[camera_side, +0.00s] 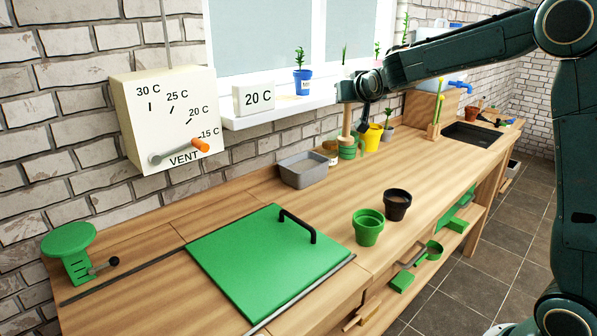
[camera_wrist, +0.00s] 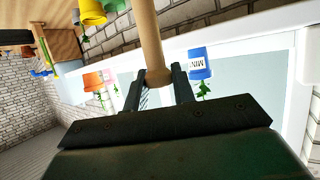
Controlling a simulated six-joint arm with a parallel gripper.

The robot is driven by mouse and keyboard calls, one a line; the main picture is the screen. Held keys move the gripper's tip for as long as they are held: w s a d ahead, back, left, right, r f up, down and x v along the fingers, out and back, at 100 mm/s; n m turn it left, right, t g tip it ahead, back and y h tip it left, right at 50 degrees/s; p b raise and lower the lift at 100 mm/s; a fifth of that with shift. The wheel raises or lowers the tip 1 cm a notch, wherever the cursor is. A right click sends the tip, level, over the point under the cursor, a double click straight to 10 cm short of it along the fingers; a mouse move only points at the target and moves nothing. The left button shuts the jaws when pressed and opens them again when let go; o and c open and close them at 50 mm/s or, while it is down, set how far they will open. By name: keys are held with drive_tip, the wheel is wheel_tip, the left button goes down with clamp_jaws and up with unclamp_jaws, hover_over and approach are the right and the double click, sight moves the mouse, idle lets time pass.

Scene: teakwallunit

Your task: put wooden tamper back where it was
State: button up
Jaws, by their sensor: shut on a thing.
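The wooden tamper (camera_side: 347,122) is a pale wooden rod held roughly upright, its lower end at the mouth of a green pot (camera_side: 347,152) near the back wall. I cannot tell whether it rests in the pot or hangs just above it. My gripper (camera_side: 353,101) is shut on the upper part of the tamper. In the wrist view the tamper (camera_wrist: 149,38) runs from the top edge down to its rounded end, between the two dark fingers (camera_wrist: 158,78).
A yellow pot (camera_side: 373,136) stands close right of the tamper, a grey tray (camera_side: 303,170) to the left. A green pot (camera_side: 368,228) and a dark brown pot (camera_side: 397,204) stand in front. The window sill (camera_side: 275,116) with a blue pot (camera_side: 303,82) lies behind.

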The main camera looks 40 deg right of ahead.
drive_tip(key=shift+d, duration=0.25)
wheel_tip(320, 180, down, 16)
drive_tip(key=shift+r, duration=0.15)
idle(0.4)
drive_tip(key=shift+f, duration=2.3)
drive_tip(key=o, duration=1)
drive_tip(key=shift+c, duration=0.2)
drive_tip(key=shift+r, duration=0.25)
drive_tip(key=v, duration=1.2)
